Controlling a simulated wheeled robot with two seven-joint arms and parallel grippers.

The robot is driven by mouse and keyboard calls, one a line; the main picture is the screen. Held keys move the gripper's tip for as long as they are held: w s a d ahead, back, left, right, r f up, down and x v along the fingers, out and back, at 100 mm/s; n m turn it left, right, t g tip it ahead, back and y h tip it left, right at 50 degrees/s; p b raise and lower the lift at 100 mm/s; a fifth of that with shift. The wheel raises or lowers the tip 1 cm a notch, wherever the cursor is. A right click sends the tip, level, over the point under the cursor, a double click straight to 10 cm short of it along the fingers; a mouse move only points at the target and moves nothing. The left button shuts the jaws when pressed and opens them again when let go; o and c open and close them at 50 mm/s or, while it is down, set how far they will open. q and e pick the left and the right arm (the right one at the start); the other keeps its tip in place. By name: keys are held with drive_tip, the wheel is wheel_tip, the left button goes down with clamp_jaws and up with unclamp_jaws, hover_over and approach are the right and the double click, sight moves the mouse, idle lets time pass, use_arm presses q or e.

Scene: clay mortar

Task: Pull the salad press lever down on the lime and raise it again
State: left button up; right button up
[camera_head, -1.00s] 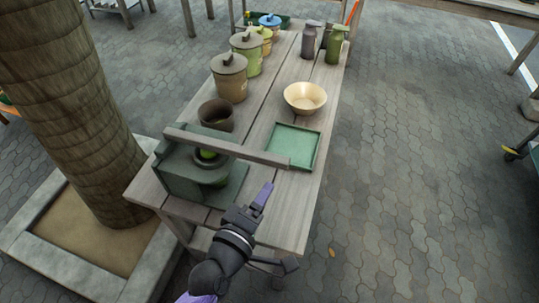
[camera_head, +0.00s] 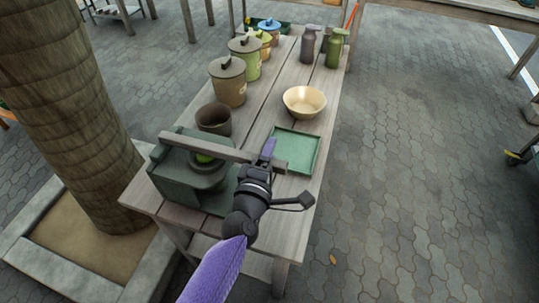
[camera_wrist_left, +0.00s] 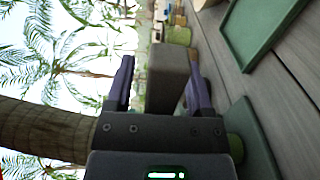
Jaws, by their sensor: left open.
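The dark green salad press (camera_head: 180,188) stands at the near left end of the wooden table. Its long grey-brown lever (camera_head: 208,146) lies out level over the press towards the right. The green lime (camera_head: 205,158) shows in the press cup under the lever, partly hidden by it. My left gripper (camera_head: 268,150) is open at the lever's free end. In the left wrist view, the lever end (camera_wrist_left: 168,78) stands between the two purple fingers, with gaps on both sides. My right gripper is not in view.
A green square tray (camera_head: 297,150) lies just beyond the lever's end, with a cream bowl (camera_head: 304,101) behind it. A dark brown pot (camera_head: 214,119) stands close behind the press. Lidded jars (camera_head: 228,82) line the left edge; two bottles (camera_head: 334,48) stand at the back.

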use_arm(q)
clamp_jaws()
idle(1.4)
